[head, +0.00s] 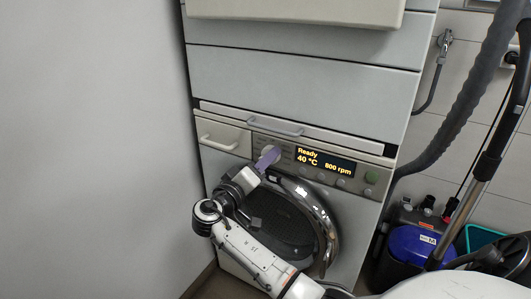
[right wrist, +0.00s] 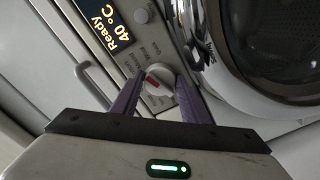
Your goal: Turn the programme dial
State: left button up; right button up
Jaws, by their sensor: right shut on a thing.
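The programme dial (right wrist: 157,77) is a round pale knob with a red mark, on the washing machine's front panel. My right gripper (right wrist: 158,84) has its two purple fingers on either side of the dial and is shut on it. In the head view my right gripper (head: 268,158) reaches up to the panel and mostly hides the dial. The display (head: 325,162) beside it reads "Ready", "40 °C" and "800 rpm"; in the right wrist view the display (right wrist: 108,27) is partly cut off. My left gripper is not in view.
The round glass door (head: 290,220) is just below the dial. The detergent drawer (head: 222,135) is to the left, and a handle bar (head: 275,127) runs above the panel. A wall stands close on the left. A vacuum cleaner (head: 412,243) and hose are on the right.

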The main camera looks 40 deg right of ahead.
jog(key=n+p, duration=0.3)
jog(key=shift+r+n, duration=0.25)
jog(key=shift+n, duration=0.15)
jog(key=n+p, duration=0.2)
jog(key=shift+s+n, duration=0.1)
jog(key=shift+n, duration=0.3)
jog(key=n+p, duration=0.2)
jog(key=shift+n+p, duration=0.9)
jog(key=shift+n, duration=0.2)
pick_arm(q)
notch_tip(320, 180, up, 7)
jog(key=p, duration=0.1)
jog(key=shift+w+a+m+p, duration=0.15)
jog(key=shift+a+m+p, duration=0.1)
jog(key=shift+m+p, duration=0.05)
pick_arm(e)
jog(key=shift+n, duration=1.2)
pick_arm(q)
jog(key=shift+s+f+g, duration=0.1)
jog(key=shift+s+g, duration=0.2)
pick_arm(e)
jog(key=shift+f, duration=0.1)
jog(key=o, duration=0.8)
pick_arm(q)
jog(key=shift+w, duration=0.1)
pick_arm(e)
jog(key=shift+o, duration=1.3)
